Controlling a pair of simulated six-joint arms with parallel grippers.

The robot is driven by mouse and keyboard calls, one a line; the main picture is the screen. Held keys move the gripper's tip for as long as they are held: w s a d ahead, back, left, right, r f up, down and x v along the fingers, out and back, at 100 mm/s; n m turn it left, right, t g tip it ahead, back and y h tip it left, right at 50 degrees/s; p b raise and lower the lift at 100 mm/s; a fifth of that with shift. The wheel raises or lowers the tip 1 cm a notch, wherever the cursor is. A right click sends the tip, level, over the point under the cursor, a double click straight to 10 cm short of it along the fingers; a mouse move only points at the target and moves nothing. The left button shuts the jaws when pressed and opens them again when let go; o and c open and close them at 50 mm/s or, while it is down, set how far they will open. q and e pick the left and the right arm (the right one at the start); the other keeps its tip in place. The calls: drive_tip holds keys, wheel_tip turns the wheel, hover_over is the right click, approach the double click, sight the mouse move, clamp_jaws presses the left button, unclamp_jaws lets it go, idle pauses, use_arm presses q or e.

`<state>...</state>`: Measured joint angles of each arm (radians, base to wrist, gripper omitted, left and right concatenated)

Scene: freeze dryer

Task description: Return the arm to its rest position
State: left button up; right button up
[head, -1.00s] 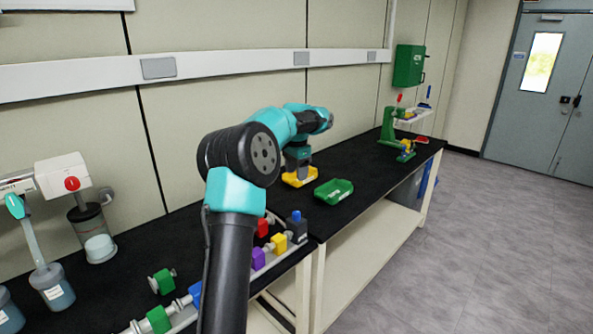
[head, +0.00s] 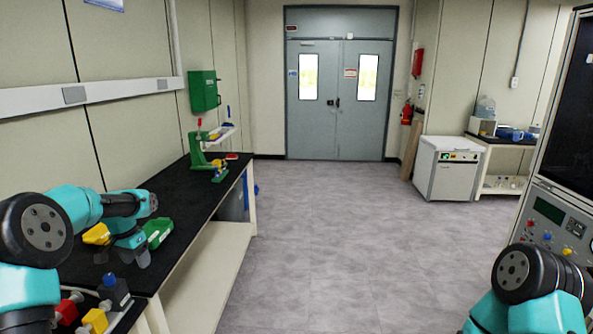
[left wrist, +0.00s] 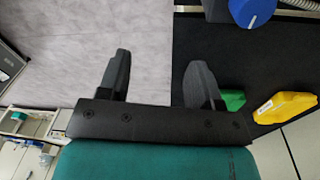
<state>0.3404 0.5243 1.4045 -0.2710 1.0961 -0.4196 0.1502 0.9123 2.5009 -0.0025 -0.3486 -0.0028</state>
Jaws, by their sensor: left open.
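My left arm (head: 75,215) reaches in from the left over the black bench. Its gripper (head: 135,256) points down near the bench's front edge, open and empty. In the left wrist view the two dark fingers (left wrist: 160,75) stand wide apart with nothing between them; the floor and bench edge show beyond. In the head view the gripper is right of the yellow tray (head: 96,234) and in front of the green tray (head: 158,232). My right arm (head: 530,285) shows at the bottom right; its gripper is out of view.
The black bench (head: 185,195) runs along the left wall. A blue-capped dark block (head: 114,290) and coloured valve pieces (head: 93,321) lie at lower left. A green stand (head: 203,150) is farther back. A control panel (head: 555,225) is at right. The middle floor (head: 320,230) is clear.

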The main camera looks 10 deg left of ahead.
use_arm(q)
drive_tip(key=s+d+f+n+h, duration=0.1)
drive_tip(key=s+d+f, duration=0.1)
drive_tip(key=d+f, duration=0.9)
drive_tip(key=s+d+f+h, duration=0.1)
drive_tip(key=s+d+f, duration=0.2)
drive_tip(key=d+f, duration=0.75)
drive_tip(key=s+d+f+n, duration=0.1)
drive_tip(key=s+d+f, duration=0.3)
drive_tip(key=s, duration=0.2)
drive_tip(key=s+d+f+n, duration=0.1)
drive_tip(key=s+d+f, duration=0.3)
drive_tip(key=s, duration=0.3)
drive_tip(key=s+d+f+h, duration=0.1)
drive_tip(key=s+d+f, duration=0.3)
drive_tip(key=s, duration=0.3)
drive_tip(key=shift+d+n, duration=0.15)
drive_tip(key=shift+n, duration=0.25)
